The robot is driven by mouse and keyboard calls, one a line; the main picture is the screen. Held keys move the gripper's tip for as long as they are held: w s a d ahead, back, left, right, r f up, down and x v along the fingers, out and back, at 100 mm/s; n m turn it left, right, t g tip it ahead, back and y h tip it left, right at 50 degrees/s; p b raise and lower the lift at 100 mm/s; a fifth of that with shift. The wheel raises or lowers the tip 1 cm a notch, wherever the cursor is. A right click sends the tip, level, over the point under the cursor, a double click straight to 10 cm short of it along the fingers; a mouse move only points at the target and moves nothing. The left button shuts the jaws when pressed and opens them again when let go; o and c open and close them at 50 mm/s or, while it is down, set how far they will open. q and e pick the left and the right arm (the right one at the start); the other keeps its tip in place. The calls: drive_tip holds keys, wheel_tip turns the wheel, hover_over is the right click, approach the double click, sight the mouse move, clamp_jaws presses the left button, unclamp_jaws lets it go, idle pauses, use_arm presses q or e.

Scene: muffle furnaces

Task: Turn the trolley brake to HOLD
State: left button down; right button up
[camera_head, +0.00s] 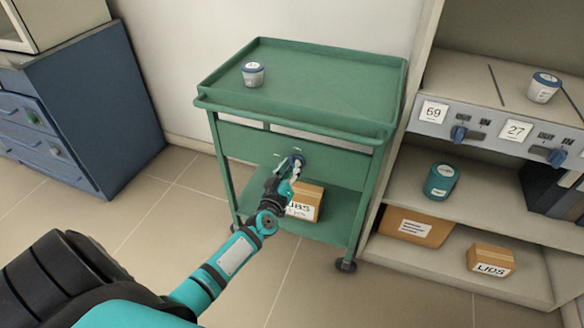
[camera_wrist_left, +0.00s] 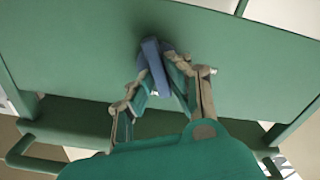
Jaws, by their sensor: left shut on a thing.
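The green trolley (camera_head: 325,75) stands against the wall in the head view. Its brake knob (camera_head: 297,160) is blue and sits on the front panel, with small white markings above it that are too small to read. My left gripper (camera_head: 288,170) reaches up to the knob from the front. In the left wrist view, my left gripper (camera_wrist_left: 160,88) is shut on the blue brake knob (camera_wrist_left: 154,62), with a finger on each side. The knob appears slightly tilted there. My fingers partly cover it in the head view, so its exact setting is unclear. My right gripper is not in view.
A shelf unit (camera_head: 480,185) with blue knobs, a teal jar (camera_head: 441,181) and boxes stands close on the right. A blue cabinet (camera_head: 95,95) is left.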

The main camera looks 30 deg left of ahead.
use_arm(q)
drive_tip(key=shift+f+n, duration=0.1)
drive_tip(key=shift+n, duration=0.9)
drive_tip(key=n, duration=0.2)
drive_tip(key=shift+a+n+b, duration=0.1)
drive_tip(key=shift+n+b, duration=0.2)
drive_tip(key=shift+f+n, duration=0.1)
drive_tip(key=shift+n, duration=0.9)
drive_tip(key=shift+a+f+n+b, duration=0.1)
drive_tip(key=shift+n+b, duration=0.4)
drive_tip(key=shift+n, duration=1.05)
drive_tip(key=shift+f+n+b, duration=0.1)
drive_tip(key=shift+n+b, duration=0.35)
drive_tip(key=shift+n, duration=1.1)
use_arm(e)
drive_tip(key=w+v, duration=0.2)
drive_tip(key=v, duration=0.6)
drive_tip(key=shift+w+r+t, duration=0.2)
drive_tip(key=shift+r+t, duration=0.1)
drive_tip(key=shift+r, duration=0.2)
use_arm(q)
drive_tip(key=c, duration=1.3)
unclamp_jaws()
drive_tip(key=shift+s, duration=0.1)
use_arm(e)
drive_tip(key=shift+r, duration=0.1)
